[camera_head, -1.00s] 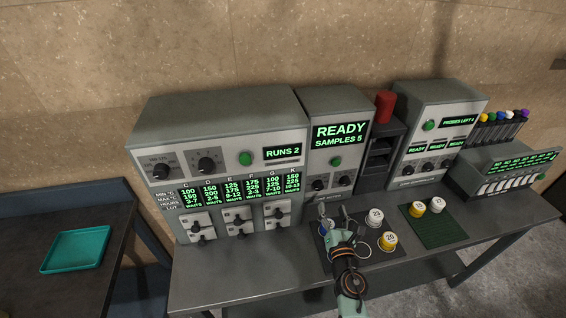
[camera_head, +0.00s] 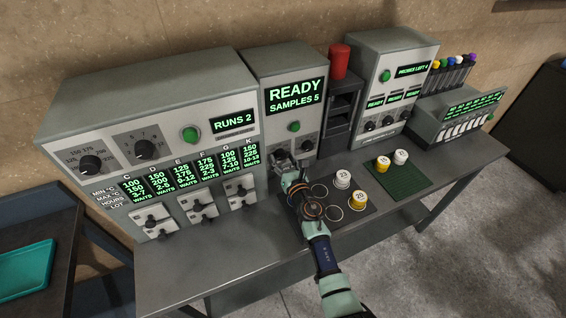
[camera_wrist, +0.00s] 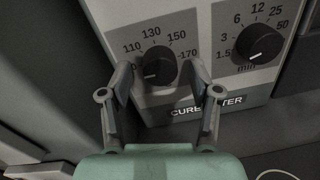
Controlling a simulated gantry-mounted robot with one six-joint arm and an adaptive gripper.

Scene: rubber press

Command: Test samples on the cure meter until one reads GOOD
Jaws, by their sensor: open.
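The cure meter (camera_head: 282,72) is the middle grey unit; its screen reads READY, SAMPLES 5. It has a green button (camera_head: 295,127) and two black knobs below. My gripper (camera_head: 284,163) is open and empty at its lower left front. In the wrist view my fingers (camera_wrist: 162,78) stand either side of the temperature knob (camera_wrist: 158,66); I cannot tell if they touch it. The minutes knob (camera_wrist: 260,43) is to the right. A white sample marked 23 (camera_head: 343,180) and a yellow one marked 20 (camera_head: 358,201) stand on the dark mat (camera_head: 331,215), partly hidden by my arm.
A yellow sample (camera_head: 383,164) and a white one (camera_head: 401,157) stand on a green mat (camera_head: 412,180). The large left unit (camera_head: 160,110) reads RUNS 2. The right unit (camera_head: 388,60) reads PROBES LEFT 4. A red cylinder (camera_head: 339,62) tops a dark rack. A teal tray (camera_head: 25,265) lies far left.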

